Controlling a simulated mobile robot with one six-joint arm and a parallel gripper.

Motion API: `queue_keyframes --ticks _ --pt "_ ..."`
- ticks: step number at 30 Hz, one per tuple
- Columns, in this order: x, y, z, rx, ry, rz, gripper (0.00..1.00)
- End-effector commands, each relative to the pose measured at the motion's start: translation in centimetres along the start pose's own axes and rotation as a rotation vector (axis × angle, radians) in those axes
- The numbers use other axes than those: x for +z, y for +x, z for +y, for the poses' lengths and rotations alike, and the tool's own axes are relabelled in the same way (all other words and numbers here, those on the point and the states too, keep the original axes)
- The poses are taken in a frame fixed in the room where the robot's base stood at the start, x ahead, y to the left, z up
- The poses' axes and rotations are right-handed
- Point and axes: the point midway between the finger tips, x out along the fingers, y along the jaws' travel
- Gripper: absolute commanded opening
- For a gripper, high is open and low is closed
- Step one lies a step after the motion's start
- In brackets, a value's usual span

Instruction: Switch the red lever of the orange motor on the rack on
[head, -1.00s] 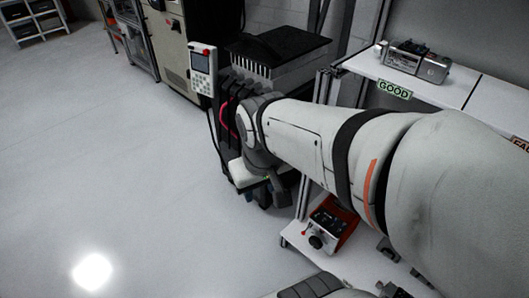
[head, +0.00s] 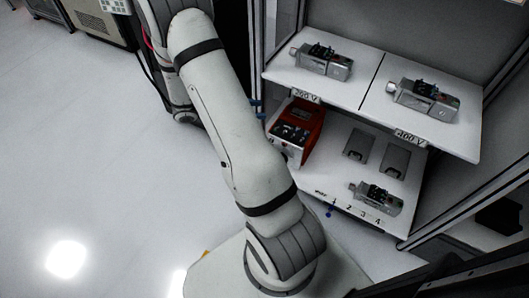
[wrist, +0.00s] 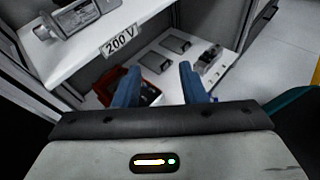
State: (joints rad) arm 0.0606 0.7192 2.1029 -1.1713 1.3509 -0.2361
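My gripper (wrist: 160,80) shows two blue fingers apart with nothing between them in the wrist view. An orange-red unit (head: 312,113) with dark parts on top and a white front sits at the left of the lower shelf. It also shows in the wrist view (wrist: 104,84), partly behind the left finger. No red lever can be made out. Grey motors stand on the upper shelf, left (head: 325,60) and right (head: 425,98). Another grey motor (head: 376,196) lies on the lower shelf.
The upper shelf (head: 345,85) overhangs the back of the lower shelf (head: 330,170) and bears 200 V and 400 V labels. Two flat grey plates (head: 358,143) (head: 396,160) lie on the lower shelf. Rack posts stand at the sides. The floor at left is clear.

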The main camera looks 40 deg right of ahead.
Motion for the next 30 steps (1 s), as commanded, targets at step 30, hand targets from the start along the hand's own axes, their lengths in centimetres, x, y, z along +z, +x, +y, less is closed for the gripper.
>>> queue_keyframes --ticks 30 --pt "-34.5 14.3 3.8 0.558 -0.732 -0.483 0.38"
